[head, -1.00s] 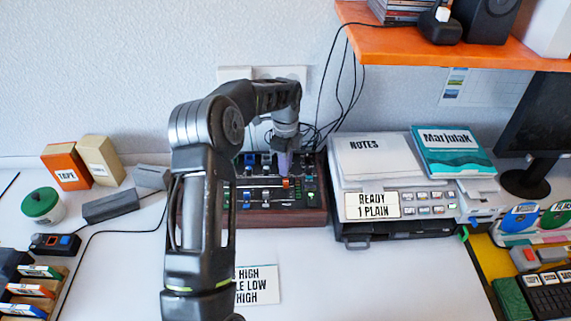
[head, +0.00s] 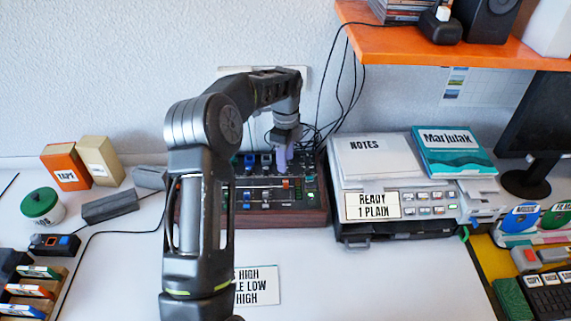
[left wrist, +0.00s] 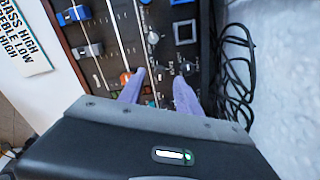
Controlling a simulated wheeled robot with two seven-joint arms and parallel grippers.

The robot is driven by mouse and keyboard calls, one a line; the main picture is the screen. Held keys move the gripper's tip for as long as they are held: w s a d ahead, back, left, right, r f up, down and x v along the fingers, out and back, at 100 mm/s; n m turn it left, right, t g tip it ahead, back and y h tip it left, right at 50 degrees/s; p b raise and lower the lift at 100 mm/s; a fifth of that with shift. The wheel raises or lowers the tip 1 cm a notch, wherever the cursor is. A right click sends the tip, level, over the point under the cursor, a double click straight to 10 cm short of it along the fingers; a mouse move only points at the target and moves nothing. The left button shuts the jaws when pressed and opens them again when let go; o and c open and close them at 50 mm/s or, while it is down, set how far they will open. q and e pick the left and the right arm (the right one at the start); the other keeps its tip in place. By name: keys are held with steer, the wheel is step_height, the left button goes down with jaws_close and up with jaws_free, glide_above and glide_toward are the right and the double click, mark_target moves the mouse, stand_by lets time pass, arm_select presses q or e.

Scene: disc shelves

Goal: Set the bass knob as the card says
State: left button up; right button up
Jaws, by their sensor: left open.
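The mixer (head: 250,215) is a dark panel in a wooden case against the wall, with sliders and knobs. In the left wrist view, small dark knobs (left wrist: 188,68) with pale marks sit near and between my fingertips. Their labels are too small to read, so I cannot tell which is the bass knob. My left gripper (head: 283,160) is open over the mixer's back right part, its two purple fingers (left wrist: 158,88) apart. An orange slider cap (left wrist: 125,77) is beside one finger. The card (head: 258,286) is partly hidden by my arm; in the wrist view it (left wrist: 20,40) reads "BASS HIGH".
A printer (head: 400,215) with a notes pad and a teal book stands right of the mixer. Black cables (left wrist: 235,70) run behind the mixer. An orange shelf (head: 440,50) overhangs the right.

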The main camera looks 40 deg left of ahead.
arm_select(q)
step_height(320, 180, up, 5)
steer(key=shift+r, duration=0.1)
stand_by(0.7)
